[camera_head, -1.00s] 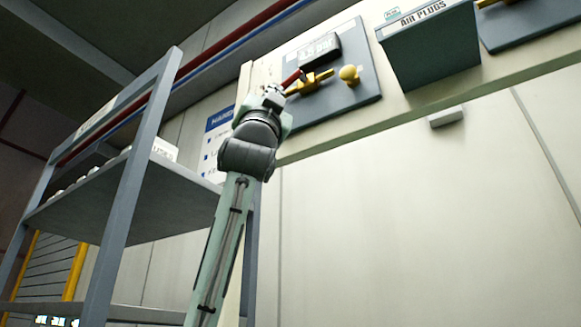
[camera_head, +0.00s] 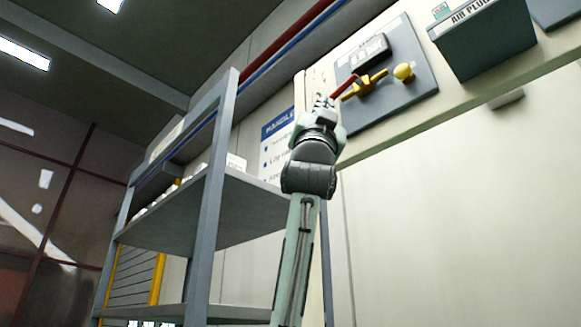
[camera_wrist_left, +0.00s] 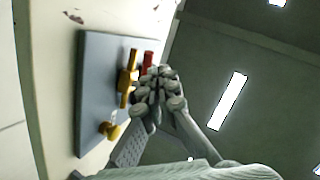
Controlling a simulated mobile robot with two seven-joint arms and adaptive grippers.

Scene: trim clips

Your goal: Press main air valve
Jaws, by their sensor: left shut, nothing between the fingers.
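The main air valve (camera_head: 364,84) is a yellow brass fitting with a red handle (camera_head: 344,87), on a dark grey panel (camera_head: 407,57) fixed to the wall. A yellow knob (camera_head: 403,72) sits to its right, and a dark label box (camera_head: 371,52) is above it. My left gripper (camera_head: 325,103) is at the red handle's lower left end; contact cannot be told. In the left wrist view the gripper (camera_wrist_left: 158,75) is shut and empty, beside the valve (camera_wrist_left: 127,78) and partly covering the red handle (camera_wrist_left: 147,60). The right gripper is not in view.
A grey metal shelf rack (camera_head: 216,170) stands left of my arm. A dark bin labelled for air plugs (camera_head: 486,40) is on the wall rail to the right. A blue-headed notice (camera_head: 277,140) hangs behind my wrist.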

